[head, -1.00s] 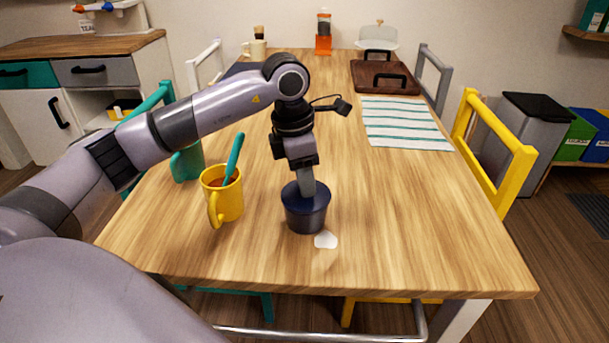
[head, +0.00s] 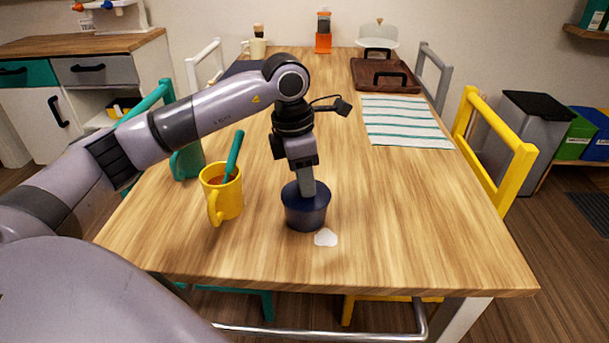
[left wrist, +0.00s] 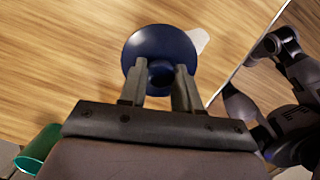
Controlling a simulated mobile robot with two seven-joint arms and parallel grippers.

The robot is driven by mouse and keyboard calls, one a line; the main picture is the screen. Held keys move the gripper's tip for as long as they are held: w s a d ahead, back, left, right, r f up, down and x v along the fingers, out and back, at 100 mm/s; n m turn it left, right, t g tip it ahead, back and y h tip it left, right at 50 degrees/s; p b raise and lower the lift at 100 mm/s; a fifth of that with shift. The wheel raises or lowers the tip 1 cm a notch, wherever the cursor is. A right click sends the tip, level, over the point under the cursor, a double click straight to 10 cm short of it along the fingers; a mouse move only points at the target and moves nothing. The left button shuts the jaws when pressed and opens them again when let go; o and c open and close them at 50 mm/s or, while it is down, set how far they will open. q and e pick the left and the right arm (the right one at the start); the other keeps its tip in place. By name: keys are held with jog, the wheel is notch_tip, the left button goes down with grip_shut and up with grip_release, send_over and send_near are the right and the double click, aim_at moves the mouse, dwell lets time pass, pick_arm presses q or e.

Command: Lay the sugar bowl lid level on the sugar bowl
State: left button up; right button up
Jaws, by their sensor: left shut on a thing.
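The dark blue sugar bowl (head: 305,214) stands upright near the front of the wooden table. The dark blue sugar bowl lid (left wrist: 158,46) is round with a small knob and covers the bowl in the left wrist view. In the head view the lid (head: 290,193) is at the bowl's rim and looks about level; I cannot tell whether it is fully seated. My left gripper (head: 307,192) points down over the bowl. It is shut on the lid's knob, which sits between the fingertips in the left wrist view (left wrist: 160,76). The bowl's inside is hidden.
A yellow mug (head: 222,196) with a teal stick stands just left of the bowl, with a teal mug (head: 187,162) behind it. A white patch (head: 325,237) lies in front of the bowl.

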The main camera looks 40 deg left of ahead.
pick_arm(q)
jog(key=shift+f, duration=0.1)
dwell(0.3)
jog(key=o, duration=1.7)
jog(key=shift+r+p, duration=2.7)
jog(key=shift+r, duration=0.85)
